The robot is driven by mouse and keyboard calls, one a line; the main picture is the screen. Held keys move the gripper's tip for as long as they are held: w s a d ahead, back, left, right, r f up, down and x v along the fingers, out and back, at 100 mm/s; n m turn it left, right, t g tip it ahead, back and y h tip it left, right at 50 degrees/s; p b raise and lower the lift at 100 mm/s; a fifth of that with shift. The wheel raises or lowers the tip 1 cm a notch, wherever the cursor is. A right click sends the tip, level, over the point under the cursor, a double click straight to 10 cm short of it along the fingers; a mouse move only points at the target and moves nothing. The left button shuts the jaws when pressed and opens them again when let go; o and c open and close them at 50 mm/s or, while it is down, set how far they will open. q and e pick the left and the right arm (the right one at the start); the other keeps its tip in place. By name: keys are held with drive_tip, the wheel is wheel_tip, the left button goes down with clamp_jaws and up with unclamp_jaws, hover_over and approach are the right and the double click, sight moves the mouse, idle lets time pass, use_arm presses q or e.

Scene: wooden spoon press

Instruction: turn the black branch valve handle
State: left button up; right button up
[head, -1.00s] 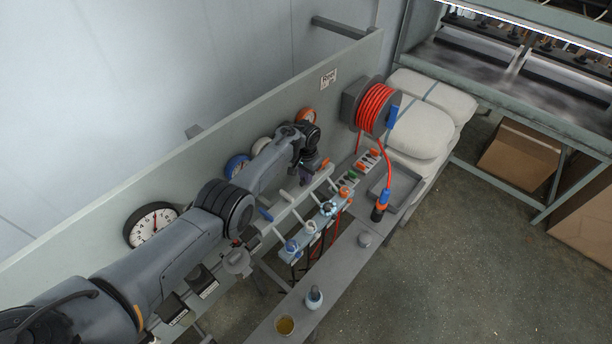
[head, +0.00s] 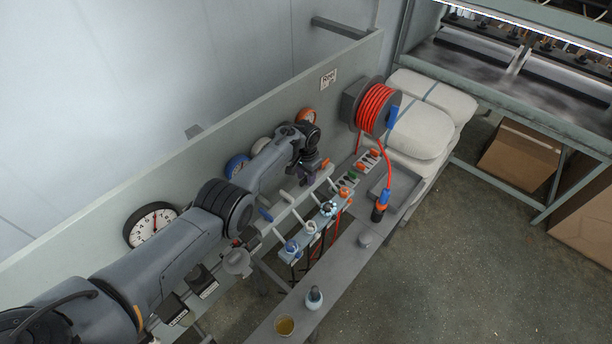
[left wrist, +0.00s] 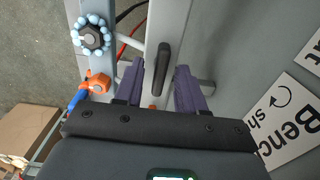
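The black branch valve handle (left wrist: 161,68) shows in the left wrist view as an upright black lever in front of a pale rail and grey pipe. My left gripper (left wrist: 159,88) is open, with one purple finger on each side of the handle. Gaps show between the handle and both fingers, so it is not clamped. In the head view my left gripper (head: 307,172) is at the valve rail below the orange gauge, and it hides the black handle there. My right gripper is not in view.
A blue-knobbed handwheel (left wrist: 91,35) and an orange fitting (left wrist: 97,83) lie left of the handle. An orange lever (head: 325,163) and a blue lever (head: 265,214) flank the gripper. A red hose reel (head: 375,108) hangs to the right.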

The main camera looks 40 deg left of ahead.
sight(306, 178)
use_arm(q)
wheel_tip(306, 178, up, 11)
drive_tip(key=p, duration=0.2)
drive_tip(key=shift+p, duration=0.3)
drive_tip(key=shift+f, duration=0.15)
idle(0.4)
